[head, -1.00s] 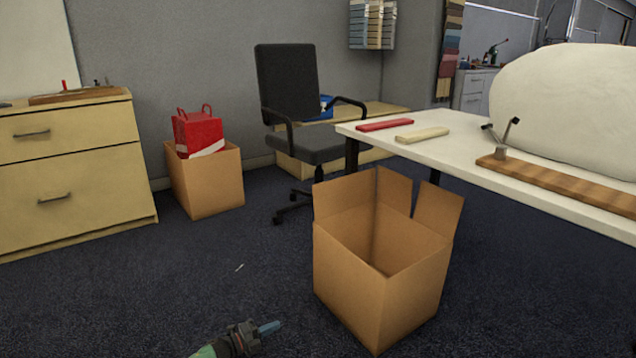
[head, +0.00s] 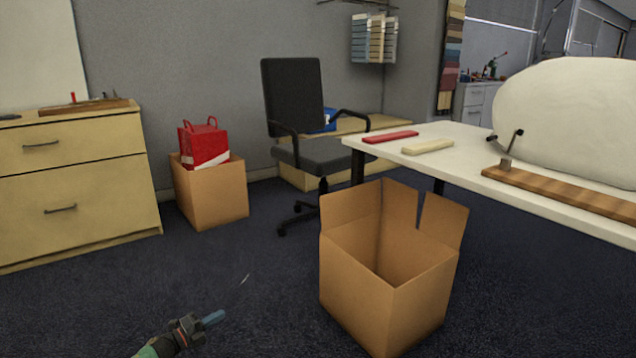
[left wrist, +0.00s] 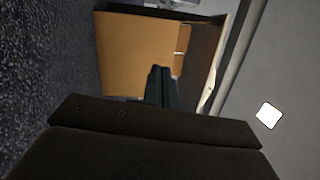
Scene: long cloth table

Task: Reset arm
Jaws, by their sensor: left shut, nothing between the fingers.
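My left gripper (head: 212,319) shows at the bottom of the head view, left of the open cardboard box. Its blue-tipped fingers are together and hold nothing. It is over the dark carpet and apart from the box. In the left wrist view its dark fingers (left wrist: 161,88) are closed, with a brown cardboard surface beyond them. My right gripper is in neither view.
An open, empty-looking cardboard box (head: 352,286) stands on the carpet by the white table (head: 465,160). A second box (head: 212,195) holds a red bag (head: 203,146). Drawers (head: 75,190) stand at left, an office chair (head: 292,95) behind.

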